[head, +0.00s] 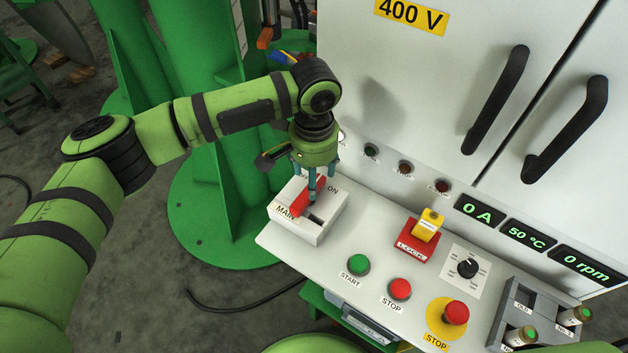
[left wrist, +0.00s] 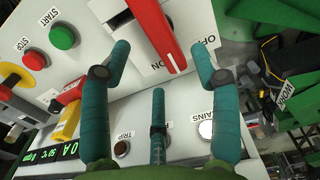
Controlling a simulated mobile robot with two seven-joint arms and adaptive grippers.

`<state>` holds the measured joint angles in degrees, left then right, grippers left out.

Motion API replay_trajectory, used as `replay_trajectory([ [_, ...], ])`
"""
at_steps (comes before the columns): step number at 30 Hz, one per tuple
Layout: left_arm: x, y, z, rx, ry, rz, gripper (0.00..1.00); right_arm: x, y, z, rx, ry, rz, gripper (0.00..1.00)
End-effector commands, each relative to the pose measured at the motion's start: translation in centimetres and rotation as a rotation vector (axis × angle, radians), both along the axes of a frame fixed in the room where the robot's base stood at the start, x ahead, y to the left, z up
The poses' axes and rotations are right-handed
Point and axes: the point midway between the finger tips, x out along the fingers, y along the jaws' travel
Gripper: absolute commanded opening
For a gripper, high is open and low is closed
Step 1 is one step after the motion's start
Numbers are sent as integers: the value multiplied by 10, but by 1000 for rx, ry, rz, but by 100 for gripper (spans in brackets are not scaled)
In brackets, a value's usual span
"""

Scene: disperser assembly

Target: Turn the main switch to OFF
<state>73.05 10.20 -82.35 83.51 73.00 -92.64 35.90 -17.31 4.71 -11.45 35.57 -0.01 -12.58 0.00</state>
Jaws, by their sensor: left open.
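The main switch is a white box (head: 318,229) on the left end of the sloped console, with a red lever (head: 299,203) on top and labels reading MAIN and ON. In the left wrist view the red lever (left wrist: 153,28) stands on the white face beside the OFF and ON lettering. My left gripper (head: 312,192) is just above the lever, pointing down. In the left wrist view its teal fingers (left wrist: 161,50) are spread, with the lever's end between and ahead of them; no firm contact shows. My right gripper is not in view.
The console also holds a green START button (head: 358,264), a red STOP button (head: 400,289), a yellow key on a red LOCK block (head: 418,249), a black knob (head: 467,268) and an emergency stop (head: 455,313). A cabinet with black handles (head: 497,100) stands behind.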

Motion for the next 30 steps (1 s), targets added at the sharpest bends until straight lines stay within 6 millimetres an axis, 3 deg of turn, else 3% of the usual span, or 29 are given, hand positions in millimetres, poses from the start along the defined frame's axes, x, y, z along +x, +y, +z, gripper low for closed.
replay_trajectory([
  [7, 0, 0, -34, 1, -1, 0, 62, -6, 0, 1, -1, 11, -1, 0],
  [18, 0, 0, -43, -2, -2, -2, 62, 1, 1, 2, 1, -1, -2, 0],
  [19, 0, 0, -43, -2, -2, -2, 58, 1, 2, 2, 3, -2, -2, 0],
  [23, 0, 0, -43, -2, -2, -2, 6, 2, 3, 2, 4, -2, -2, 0],
  [30, 0, -1, -42, -2, -2, 1, 5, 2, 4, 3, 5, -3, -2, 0],
])
